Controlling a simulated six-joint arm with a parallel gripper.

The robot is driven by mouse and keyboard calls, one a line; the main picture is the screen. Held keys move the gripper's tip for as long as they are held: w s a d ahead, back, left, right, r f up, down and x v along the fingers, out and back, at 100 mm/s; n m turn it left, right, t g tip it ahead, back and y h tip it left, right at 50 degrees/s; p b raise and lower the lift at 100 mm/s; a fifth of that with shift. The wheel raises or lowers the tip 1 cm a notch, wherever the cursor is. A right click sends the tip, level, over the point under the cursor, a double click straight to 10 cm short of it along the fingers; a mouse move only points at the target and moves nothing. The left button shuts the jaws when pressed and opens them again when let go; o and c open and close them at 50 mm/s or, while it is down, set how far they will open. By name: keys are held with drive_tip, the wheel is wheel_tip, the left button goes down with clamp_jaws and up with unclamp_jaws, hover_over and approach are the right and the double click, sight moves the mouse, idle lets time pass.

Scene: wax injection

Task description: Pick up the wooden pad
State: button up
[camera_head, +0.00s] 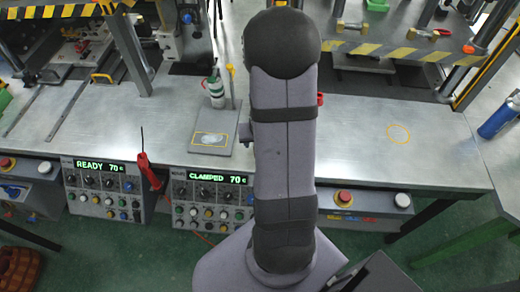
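I cannot make out a clearly wooden pad in the head view. A flat grey-brown board (228,140) lies on the metal bench left of my arm. A yellow rectangle is marked on it around a pale patch (209,139). I cannot tell whether this board is the pad. My own upright arm fills the middle of the view and hides the bench behind it. My gripper is not visible, so its state and any contact are hidden.
A white and green container (216,88) stands at the board's back. Control boxes reading READY (103,187) and CLAMPED (211,200) line the bench front. A red-handled tool (149,172) stands between them.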

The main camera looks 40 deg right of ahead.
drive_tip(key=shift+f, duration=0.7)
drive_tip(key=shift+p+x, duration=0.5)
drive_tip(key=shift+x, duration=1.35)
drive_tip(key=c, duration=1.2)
